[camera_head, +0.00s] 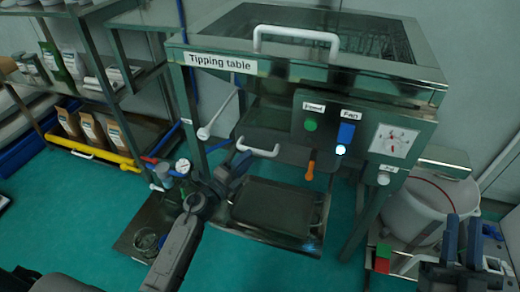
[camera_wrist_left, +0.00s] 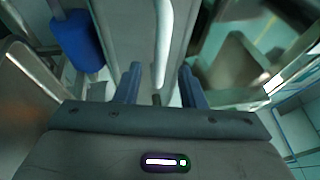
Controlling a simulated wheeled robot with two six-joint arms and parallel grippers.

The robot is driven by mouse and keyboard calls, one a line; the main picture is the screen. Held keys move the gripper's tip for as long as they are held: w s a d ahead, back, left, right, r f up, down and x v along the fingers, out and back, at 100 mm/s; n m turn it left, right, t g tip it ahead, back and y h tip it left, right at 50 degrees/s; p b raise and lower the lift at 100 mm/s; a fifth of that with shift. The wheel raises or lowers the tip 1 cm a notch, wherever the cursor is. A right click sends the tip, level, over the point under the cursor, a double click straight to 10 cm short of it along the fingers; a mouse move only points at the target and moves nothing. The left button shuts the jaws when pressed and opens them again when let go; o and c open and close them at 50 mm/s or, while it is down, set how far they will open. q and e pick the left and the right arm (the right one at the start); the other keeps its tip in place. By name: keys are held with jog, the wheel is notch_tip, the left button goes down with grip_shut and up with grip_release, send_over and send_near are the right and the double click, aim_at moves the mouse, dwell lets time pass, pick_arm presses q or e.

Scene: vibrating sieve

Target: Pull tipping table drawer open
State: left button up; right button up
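The tipping table (camera_head: 330,75) is a dark metal unit with its name on a label. A white bar handle (camera_head: 258,149) sits on the dark drawer (camera_head: 300,152) below its top. My left gripper (camera_head: 236,168) is just left of and below this handle. In the left wrist view, the white handle (camera_wrist_left: 162,45) runs between the two blue fingers of my left gripper (camera_wrist_left: 160,88), which are apart, with gaps on both sides. My right gripper (camera_head: 462,238) is at the lower right, away from the drawer, with its fingers apart and nothing visible between them.
A second white handle (camera_head: 296,38) is on the table's top. A control box (camera_head: 355,135) with green and blue buttons and an orange lever (camera_head: 310,168) is right of the drawer. A lower tray (camera_head: 270,208) lies beneath. A white bucket (camera_head: 430,205) stands right; shelves (camera_head: 95,70) stand left.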

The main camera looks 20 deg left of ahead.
aim_at(256, 151)
pick_arm(q)
jog(key=x, duration=0.5)
jog(key=shift+a, duration=0.1)
grip_shut()
